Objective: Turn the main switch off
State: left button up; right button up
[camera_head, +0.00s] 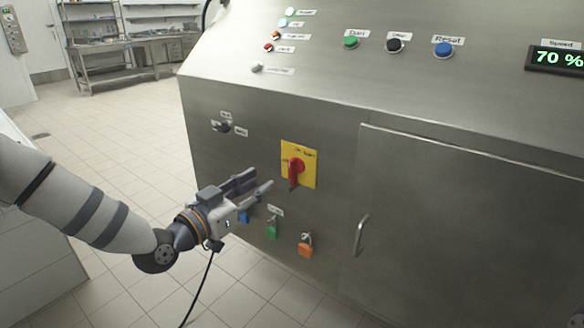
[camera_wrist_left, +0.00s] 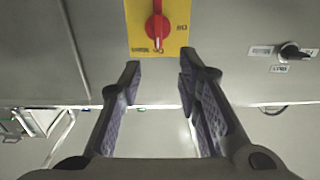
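The main switch is a red rotary handle (camera_head: 295,171) on a yellow plate (camera_head: 309,160), on the front of the steel machine. In the head view the handle points about downward. My left gripper (camera_head: 258,182) is in front of the panel, just left of and slightly below the switch. In the left wrist view the red handle (camera_wrist_left: 157,27) and yellow plate (camera_wrist_left: 176,42) are at the top centre, beyond the fingertips. My right gripper is in neither view.
Green (camera_head: 271,228) and orange (camera_head: 306,244) padlocks hang below the switch; a blue one (camera_head: 244,217) is beside the gripper. A black selector knob (camera_head: 225,126) is up left. A cabinet door with a handle (camera_head: 361,235) is at right. Buttons line the sloped top panel.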

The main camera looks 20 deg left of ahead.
aim_at(289, 166)
pick_arm(q)
jog(key=x, duration=0.3)
jog(key=b+x, duration=0.1)
jog(key=x, duration=0.6)
jog(key=shift+w+d+f+b, duration=0.2)
jog(key=shift+w+f+b, duration=0.05)
jog(key=shift+f+b, duration=0.1)
jog(key=shift+w+d+r, duration=0.1)
jog(key=shift+w, duration=0.15)
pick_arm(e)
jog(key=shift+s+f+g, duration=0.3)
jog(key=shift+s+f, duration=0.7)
pick_arm(q)
jog(key=shift+c, duration=0.2)
grip_shut()
